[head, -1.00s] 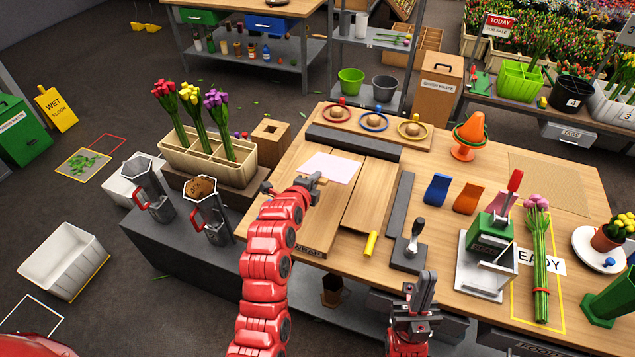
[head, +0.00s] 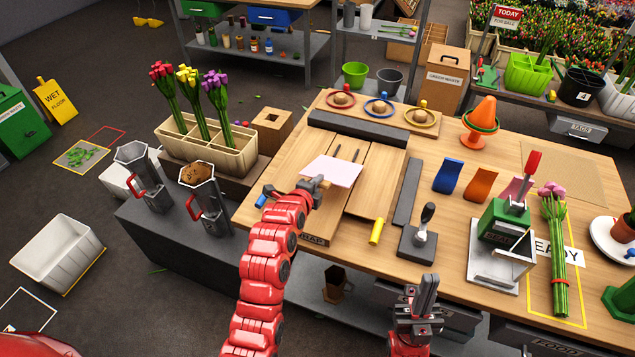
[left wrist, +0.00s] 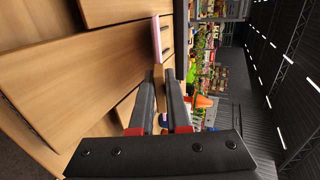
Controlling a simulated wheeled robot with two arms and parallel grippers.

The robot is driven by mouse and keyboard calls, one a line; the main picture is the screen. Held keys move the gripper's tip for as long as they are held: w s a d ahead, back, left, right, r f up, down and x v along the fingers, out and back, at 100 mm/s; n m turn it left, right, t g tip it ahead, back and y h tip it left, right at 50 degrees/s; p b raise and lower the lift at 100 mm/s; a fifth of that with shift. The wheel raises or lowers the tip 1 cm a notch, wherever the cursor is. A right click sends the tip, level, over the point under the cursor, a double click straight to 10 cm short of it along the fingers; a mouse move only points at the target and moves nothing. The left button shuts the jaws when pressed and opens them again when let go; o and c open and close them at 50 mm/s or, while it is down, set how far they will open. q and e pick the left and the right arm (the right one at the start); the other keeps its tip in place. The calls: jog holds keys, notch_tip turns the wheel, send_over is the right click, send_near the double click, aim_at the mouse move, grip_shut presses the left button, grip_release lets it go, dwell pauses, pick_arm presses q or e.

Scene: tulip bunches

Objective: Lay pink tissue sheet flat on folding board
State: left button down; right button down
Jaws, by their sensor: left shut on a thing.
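The pink tissue sheet (head: 333,171) is over the left and middle part of the wooden folding board (head: 372,186) in the head view. My left gripper (head: 314,187) is at the sheet's near edge, shut on a small tan piece at that edge. In the left wrist view the fingers (left wrist: 165,72) are close together and the sheet (left wrist: 157,38) shows edge-on beyond them, above the wood. Whether it touches the board I cannot tell. My right gripper (head: 428,290) is at the table's front edge, away from the sheet; its finger gap is unclear.
A dark bar (head: 358,128) lies behind the board and another (head: 407,190) at its right. A yellow cylinder (head: 376,231) lies at its front right. A black-handled tool (head: 420,235) stands farther right. A tulip planter (head: 205,145) stands to the left.

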pick_arm(q)
jog(key=shift+f+b, duration=0.5)
jog(key=shift+f, duration=0.05)
dwell(0.4)
jog(key=c, duration=0.8)
grip_release()
jog(key=shift+p+v, duration=2.8)
jog(key=shift+v, duration=5.9)
